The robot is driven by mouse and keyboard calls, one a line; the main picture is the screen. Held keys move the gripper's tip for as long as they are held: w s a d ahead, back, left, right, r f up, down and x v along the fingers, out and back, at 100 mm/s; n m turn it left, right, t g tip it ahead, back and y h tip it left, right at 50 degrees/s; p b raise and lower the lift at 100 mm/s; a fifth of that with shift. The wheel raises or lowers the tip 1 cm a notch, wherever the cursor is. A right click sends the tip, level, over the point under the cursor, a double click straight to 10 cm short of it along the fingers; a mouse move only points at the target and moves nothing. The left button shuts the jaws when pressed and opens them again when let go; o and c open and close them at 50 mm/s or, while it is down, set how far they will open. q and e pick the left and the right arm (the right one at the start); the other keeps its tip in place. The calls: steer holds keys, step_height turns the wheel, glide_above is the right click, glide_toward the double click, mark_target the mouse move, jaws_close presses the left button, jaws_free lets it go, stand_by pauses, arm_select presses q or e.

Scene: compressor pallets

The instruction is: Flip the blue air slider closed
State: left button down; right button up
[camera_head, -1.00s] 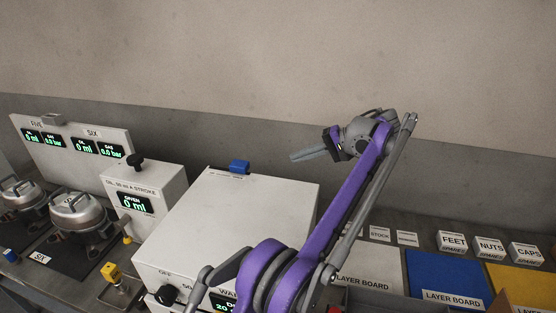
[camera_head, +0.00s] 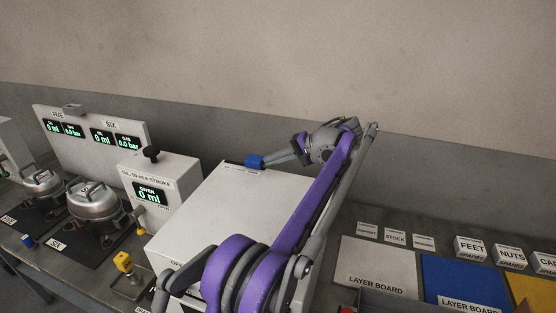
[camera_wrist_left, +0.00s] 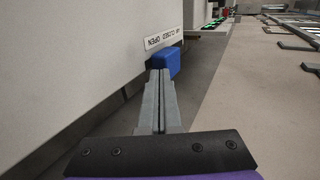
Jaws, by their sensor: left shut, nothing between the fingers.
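The blue air slider (camera_head: 255,161) sits at the top back edge of a white box (camera_head: 232,205). In the left wrist view the blue slider (camera_wrist_left: 166,62) is beside a label (camera_wrist_left: 163,42) that reads upside down, with the words closed and open. My left gripper (camera_head: 268,159) is shut and empty. Its fingertips are at the right side of the slider in the head view. In the left wrist view the fingertips (camera_wrist_left: 159,74) overlap the slider's near face; I cannot tell whether they touch it. My right gripper is not in view.
An oil unit (camera_head: 178,180) with a black knob stands left of the box. Metal compressors (camera_head: 93,200) are farther left. Layer boards (camera_head: 375,265) and small labelled blocks (camera_head: 470,249) lie to the right. The wall is close behind the bench.

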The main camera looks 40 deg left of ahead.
mark_target(252, 157)
arm_select(q)
steer(key=a, duration=0.2)
steer(key=s+a, duration=0.1)
steer(key=a, duration=0.1)
steer(key=s+a, duration=0.1)
steer(key=a, duration=0.1)
steer(key=shift+a, duration=0.15)
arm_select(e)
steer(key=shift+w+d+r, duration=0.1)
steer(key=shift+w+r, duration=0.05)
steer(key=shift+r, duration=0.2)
